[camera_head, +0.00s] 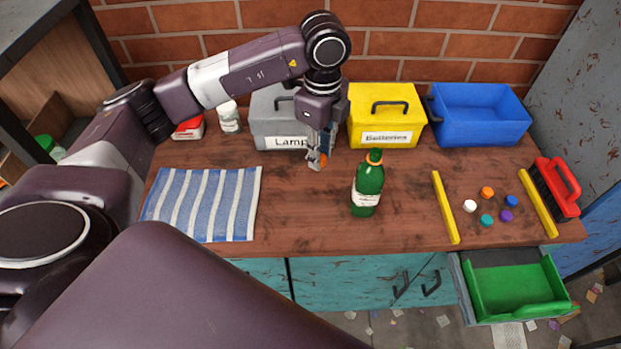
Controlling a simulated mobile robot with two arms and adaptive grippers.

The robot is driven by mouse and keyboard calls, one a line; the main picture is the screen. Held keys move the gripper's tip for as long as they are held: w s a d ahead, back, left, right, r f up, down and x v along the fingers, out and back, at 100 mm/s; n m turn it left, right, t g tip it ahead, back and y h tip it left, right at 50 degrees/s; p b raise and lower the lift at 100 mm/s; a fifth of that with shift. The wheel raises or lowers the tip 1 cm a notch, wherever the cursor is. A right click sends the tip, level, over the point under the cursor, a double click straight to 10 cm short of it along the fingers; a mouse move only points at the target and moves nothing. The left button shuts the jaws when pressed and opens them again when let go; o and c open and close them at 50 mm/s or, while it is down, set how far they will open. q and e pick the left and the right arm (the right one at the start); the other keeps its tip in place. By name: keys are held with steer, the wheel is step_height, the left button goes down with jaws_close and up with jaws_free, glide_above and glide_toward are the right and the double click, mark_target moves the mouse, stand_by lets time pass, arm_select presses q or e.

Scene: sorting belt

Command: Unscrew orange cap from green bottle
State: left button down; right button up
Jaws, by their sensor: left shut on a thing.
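My right gripper is not in view.
Grey (272,130), yellow (384,140) and blue (477,128) boxes stand at the back. A striped cloth (205,205) lies left. Several loose caps lie right, between two yellow bars (445,208), near a red brush (556,187). A green drawer tray (520,294) is open below.

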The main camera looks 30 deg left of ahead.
mark_target(318, 199)
arm_select(q)
step_height(318, 199, down, 14)
steer(key=shift+f+p, duration=0.2)
steer(key=shift+p, duration=0.85)
steer(key=shift+f, duration=0.2)
steer(key=shift+f, duration=0.2)
steer(key=c, duration=1.7)
jaws_free()
steer(key=shift+r, duration=0.1)
